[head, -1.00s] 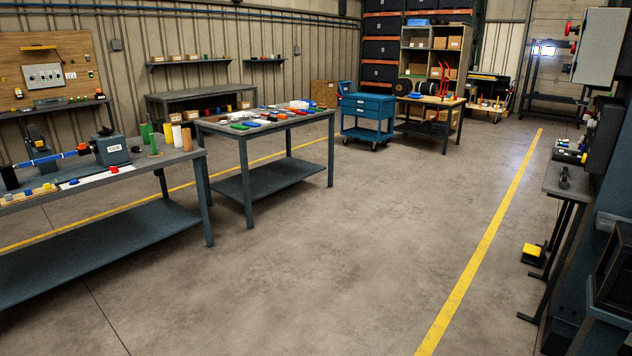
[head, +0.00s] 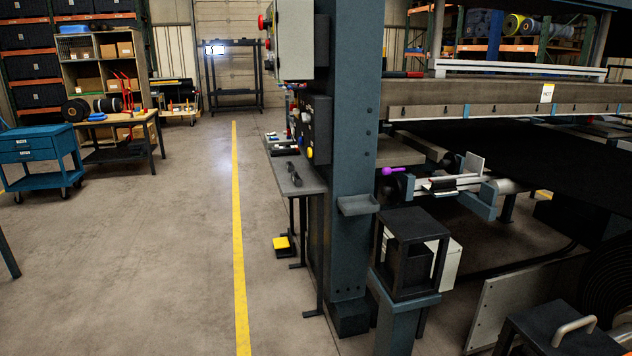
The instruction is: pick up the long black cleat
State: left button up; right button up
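I cannot pick out the long black cleat with certainty in the head view. A short dark piece (head: 440,184) lies on the light rail of a fixture beside the press. Small dark items (head: 294,173) lie on the narrow grey side table (head: 310,187) left of the press post. Both are too small to identify. Neither of my grippers is in view.
The blue-grey press post (head: 352,150) and a black box-like frame on a stand (head: 407,222) block the middle. A yellow pedal (head: 282,243) is on the floor. A blue cart (head: 40,152) stands at left. Floor around the yellow line (head: 239,230) is clear.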

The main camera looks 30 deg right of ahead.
aim_at(448, 184)
jog(key=i+z, duration=0.8)
jog(key=i+j+z, duration=0.2)
jog(key=z, duration=0.2)
jog(key=i+j+z, duration=0.8)
jog(key=k+l, duration=0.1)
